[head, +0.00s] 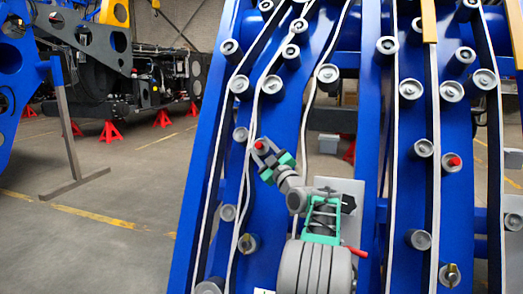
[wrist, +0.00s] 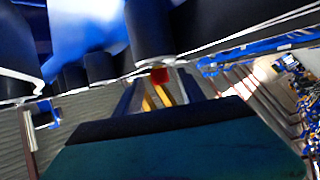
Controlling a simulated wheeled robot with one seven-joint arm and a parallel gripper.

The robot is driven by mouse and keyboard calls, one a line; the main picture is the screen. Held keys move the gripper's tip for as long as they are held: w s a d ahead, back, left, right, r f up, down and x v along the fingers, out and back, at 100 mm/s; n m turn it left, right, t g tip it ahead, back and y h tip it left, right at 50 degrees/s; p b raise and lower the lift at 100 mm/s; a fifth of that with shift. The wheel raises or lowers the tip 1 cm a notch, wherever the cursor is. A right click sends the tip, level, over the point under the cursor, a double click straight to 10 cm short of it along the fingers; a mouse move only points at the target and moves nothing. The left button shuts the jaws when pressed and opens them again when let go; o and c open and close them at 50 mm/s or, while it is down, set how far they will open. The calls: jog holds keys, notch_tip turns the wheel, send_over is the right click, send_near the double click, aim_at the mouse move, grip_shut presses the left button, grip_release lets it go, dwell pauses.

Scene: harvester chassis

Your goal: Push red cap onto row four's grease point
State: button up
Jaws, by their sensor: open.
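My gripper (head: 264,152) is raised at the left blue beam, its fingers pointing up and left. A small red cap (head: 260,145) shows at its fingertips. In the wrist view the red cap (wrist: 160,75) sits just beyond the yellow-edged fingers of my gripper (wrist: 160,92), against the end of a dark roller (wrist: 148,35). The fingers are open around or just behind the cap; I cannot tell whether they touch it. Whether the cap is fully seated is hidden. A second red cap (head: 454,161) sits on a roller end on the right beam. I cannot tell which row is four.
Blue beams (head: 200,200) carry several grey roller ends (head: 327,74) and pale hoses close around my arm. A red-tipped rod (head: 357,252) shows beside my arm. A dark metal stand (head: 72,150) is at the left. Open floor (head: 120,230) lies left of the beams.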

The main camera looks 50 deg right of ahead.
jog(key=p+v, duration=0.1)
jog(key=v, duration=0.7)
dwell(0.5)
